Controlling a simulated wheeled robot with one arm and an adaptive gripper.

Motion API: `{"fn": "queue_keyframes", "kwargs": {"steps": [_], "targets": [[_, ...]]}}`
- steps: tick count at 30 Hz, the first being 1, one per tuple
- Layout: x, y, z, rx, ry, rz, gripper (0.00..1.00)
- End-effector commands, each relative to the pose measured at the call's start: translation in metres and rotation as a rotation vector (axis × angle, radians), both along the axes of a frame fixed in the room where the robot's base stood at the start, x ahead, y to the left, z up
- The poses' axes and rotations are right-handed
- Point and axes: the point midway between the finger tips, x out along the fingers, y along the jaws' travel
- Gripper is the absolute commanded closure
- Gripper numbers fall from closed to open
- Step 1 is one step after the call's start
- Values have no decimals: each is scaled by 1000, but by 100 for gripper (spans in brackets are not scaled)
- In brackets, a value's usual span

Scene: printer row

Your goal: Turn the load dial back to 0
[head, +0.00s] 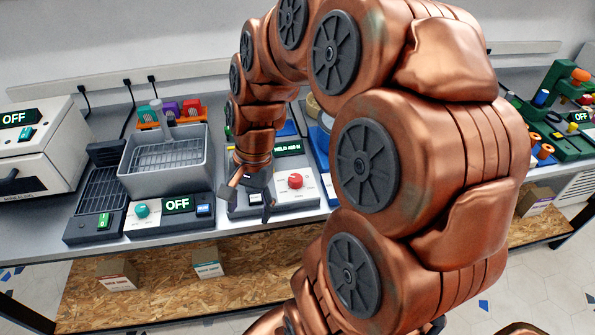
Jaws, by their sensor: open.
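A red round dial (295,181) sits on the white front panel of a grey machine (240,205) in the middle of the bench. I take it for the load dial; its pointer setting is too small to read. A lit green display (288,148) above it seems to read "HELD" and a number. My gripper (249,202) is open and empty, pointing down over the left part of that panel, left of the dial and apart from it in the picture. It hides part of the panel.
To the left, a unit with a teal knob (141,210) and "OFF" display stands below a grey basin (165,170). A white oven (38,150) stands at far left. Green equipment (560,110) is at right. My arm covers the bench right of the dial.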

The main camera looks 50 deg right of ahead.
Motion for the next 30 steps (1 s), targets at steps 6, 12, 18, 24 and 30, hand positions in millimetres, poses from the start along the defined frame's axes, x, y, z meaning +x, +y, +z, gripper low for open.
{"fn": "queue_keyframes", "kwargs": {"steps": [6, 12, 18, 24, 30], "targets": [[29, -79, -2, 83, 12, -528, 35], [33, -155, -12, 162, 28, -973, 35], [24, -203, -21, 215, 39, -1249, 35], [22, -215, -29, 231, 46, -1324, 35], [29, -208, -48, 230, 46, -1321, 35]]}}
